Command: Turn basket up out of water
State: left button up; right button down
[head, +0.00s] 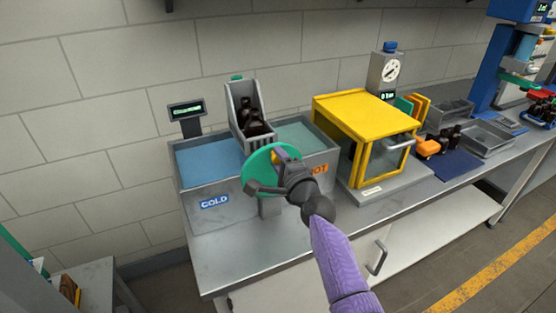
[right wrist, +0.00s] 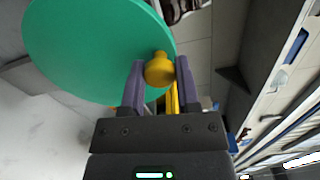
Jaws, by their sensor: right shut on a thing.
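The grey basket (head: 231,112) stands tipped up between the cold and hot basins, with amber bottles (head: 250,117) inside. Most of it shows above the water; its lower end is hidden behind the green wheel (head: 258,160). The wheel is on the front of the tank and fills the upper left of the right wrist view (right wrist: 90,45). My right gripper (head: 287,163) is shut on the wheel's yellow knob (right wrist: 159,70), with one finger on each side of it. My left gripper is not in view.
The cold basin (head: 178,171) holds blue water and the hot basin (head: 330,146) greenish water. A yellow cabinet (head: 345,108) with a handled door stands close on the right. Trays (head: 487,143) and more bottles are farther right. The bench front is clear.

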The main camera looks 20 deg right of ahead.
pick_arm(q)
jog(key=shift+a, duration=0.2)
pick_arm(e)
jog(key=shift+r, duration=0.15)
jog(key=shift+c, duration=1.7)
grip_release()
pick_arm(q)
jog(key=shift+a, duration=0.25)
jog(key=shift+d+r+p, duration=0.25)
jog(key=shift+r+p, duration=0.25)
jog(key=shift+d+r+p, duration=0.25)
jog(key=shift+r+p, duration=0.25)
pick_arm(e)
jog(key=s, duration=1)
jog(key=shift+d, duration=0.2)
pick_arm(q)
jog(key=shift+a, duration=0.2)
